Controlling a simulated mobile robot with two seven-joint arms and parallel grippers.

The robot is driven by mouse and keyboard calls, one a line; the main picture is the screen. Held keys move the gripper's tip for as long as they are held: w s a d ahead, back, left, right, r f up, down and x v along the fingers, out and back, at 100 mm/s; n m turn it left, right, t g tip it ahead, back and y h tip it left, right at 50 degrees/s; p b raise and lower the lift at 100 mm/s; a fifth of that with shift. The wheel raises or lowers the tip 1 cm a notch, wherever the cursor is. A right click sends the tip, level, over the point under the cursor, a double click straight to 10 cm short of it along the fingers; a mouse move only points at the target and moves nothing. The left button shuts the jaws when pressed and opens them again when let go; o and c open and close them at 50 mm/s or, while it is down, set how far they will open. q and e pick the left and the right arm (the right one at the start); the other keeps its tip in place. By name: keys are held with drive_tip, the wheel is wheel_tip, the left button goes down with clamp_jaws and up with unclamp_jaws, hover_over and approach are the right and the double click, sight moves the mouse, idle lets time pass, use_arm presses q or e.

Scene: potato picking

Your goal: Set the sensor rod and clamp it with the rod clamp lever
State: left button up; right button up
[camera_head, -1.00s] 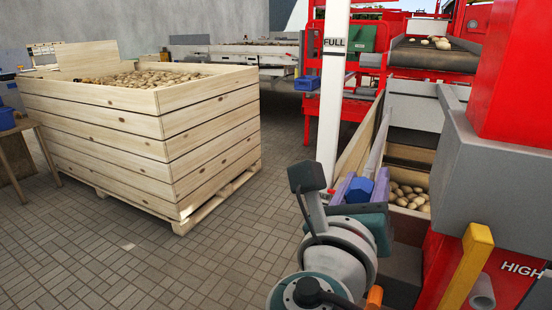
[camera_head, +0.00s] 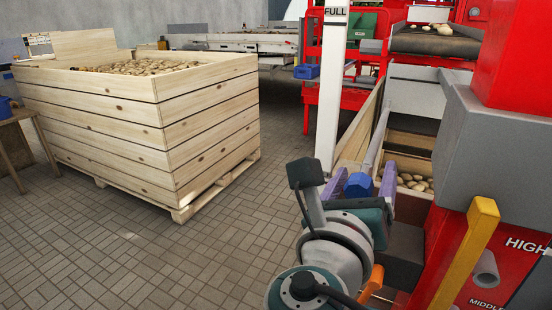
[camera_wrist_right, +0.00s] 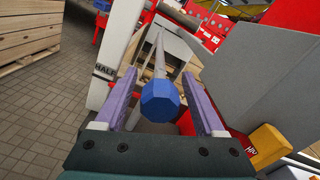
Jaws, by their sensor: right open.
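The sensor rod appears to be the grey rod (camera_wrist_right: 160,58) with a blue faceted knob (camera_wrist_right: 161,101) on its near end. The knob also shows in the head view (camera_head: 358,186). My right gripper (camera_wrist_right: 157,80) is open, with one purple finger on each side of the knob and visible gaps to it. In the head view my right gripper (camera_head: 362,180) is at the lower middle. An orange lever-like part (camera_head: 373,281) shows partly behind my right arm. A yellow bar (camera_head: 470,250) slants on the red machine. I cannot tell which is the rod clamp lever. My left gripper is out of view.
A white post (camera_head: 331,100) marked FULL stands just beyond my right gripper. Potatoes (camera_head: 412,183) lie in a bay beyond it. A grey box (camera_head: 490,150) and red housing crowd the right side. A wooden potato crate (camera_head: 150,130) stands left, with clear floor before it.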

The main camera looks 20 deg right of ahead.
drive_tip(key=b+v, duration=0.1)
drive_tip(key=v, duration=0.9)
drive_tip(key=shift+d, duration=0.1)
